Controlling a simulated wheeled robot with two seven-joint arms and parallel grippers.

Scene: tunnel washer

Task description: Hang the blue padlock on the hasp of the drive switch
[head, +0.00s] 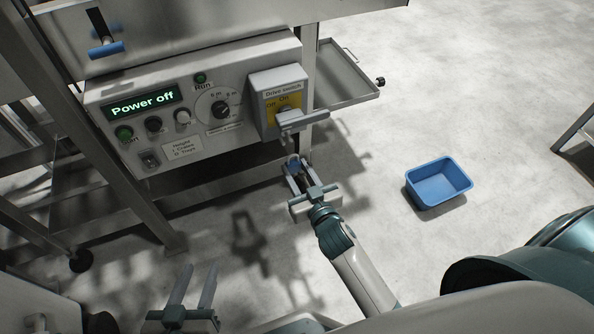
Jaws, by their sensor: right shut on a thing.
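The drive switch (277,92) is a grey box with a yellow plate at the right end of the control panel. Its grey handle (302,121) sticks out at the front, and the hasp cannot be clearly made out around it. My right gripper (297,168) is just below the switch, shut on the blue padlock (292,172). The padlock is mostly hidden by the fingers, with a small grey loop showing at the top. I cannot tell whether the loop touches the switch. My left gripper (193,287) is open and empty at the lower front, over the floor.
The control panel (185,148) reads "Power off" and carries several buttons and a dial. A steel frame leg (120,160) stands left. A metal tray (345,75) juts out right of the switch. A blue bin (438,183) stands on open floor to the right.

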